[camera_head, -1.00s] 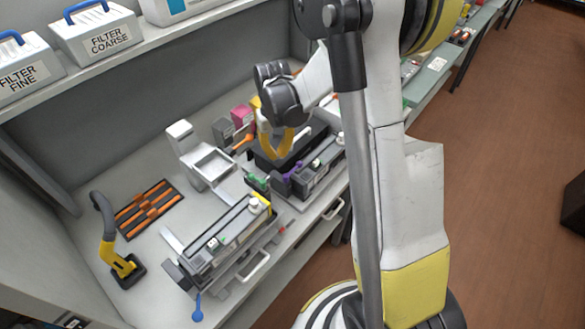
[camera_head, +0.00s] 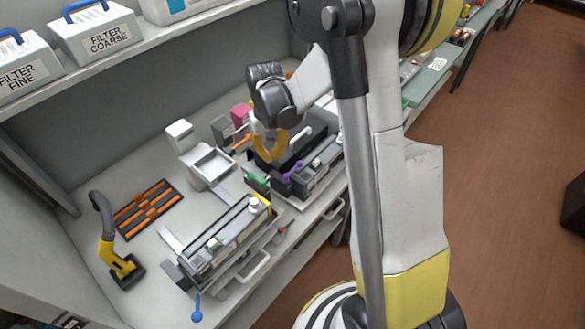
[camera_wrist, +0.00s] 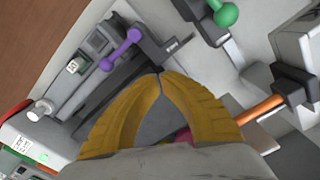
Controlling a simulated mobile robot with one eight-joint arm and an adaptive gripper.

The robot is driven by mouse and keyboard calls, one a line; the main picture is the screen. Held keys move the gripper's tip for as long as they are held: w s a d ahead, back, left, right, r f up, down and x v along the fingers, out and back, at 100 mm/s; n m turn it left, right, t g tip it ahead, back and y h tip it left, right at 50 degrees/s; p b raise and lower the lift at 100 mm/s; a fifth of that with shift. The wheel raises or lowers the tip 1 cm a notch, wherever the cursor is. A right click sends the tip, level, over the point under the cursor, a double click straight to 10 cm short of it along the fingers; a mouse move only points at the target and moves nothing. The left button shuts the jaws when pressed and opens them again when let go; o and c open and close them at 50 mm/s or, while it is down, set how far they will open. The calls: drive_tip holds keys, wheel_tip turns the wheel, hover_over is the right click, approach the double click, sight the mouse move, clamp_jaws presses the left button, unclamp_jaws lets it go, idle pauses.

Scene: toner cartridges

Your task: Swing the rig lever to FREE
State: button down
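My gripper (camera_head: 270,158) hangs over the dark unit (camera_head: 303,143) at the back right of the bench. In the wrist view, its two yellow fingers meet at the tips (camera_wrist: 160,76), with nothing visible held. A purple-knobbed lever (camera_wrist: 121,49) lies beyond the fingertips, on the left. It also shows in the head view (camera_head: 292,171). A green-knobbed lever (camera_wrist: 224,13) is at the top of the wrist view. A blue-knobbed lever (camera_head: 197,308) hangs at the front unit. No FREE marking is legible, and I cannot tell which lever is the rig's.
The front cartridge unit (camera_head: 225,240) stands near the bench's front edge. An orange handle with a black end (camera_wrist: 258,108) lies right of my fingers. A grey stand (camera_head: 205,162), an orange-barred rack (camera_head: 147,207) and a yellow-black tool (camera_head: 120,262) stand leftward. Bare bench surrounds the rack.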

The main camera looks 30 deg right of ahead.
drive_tip(key=shift+a, duration=0.15)
wheel_tip(320, 180, up, 7)
drive_tip(key=p, duration=0.4)
idle(0.5)
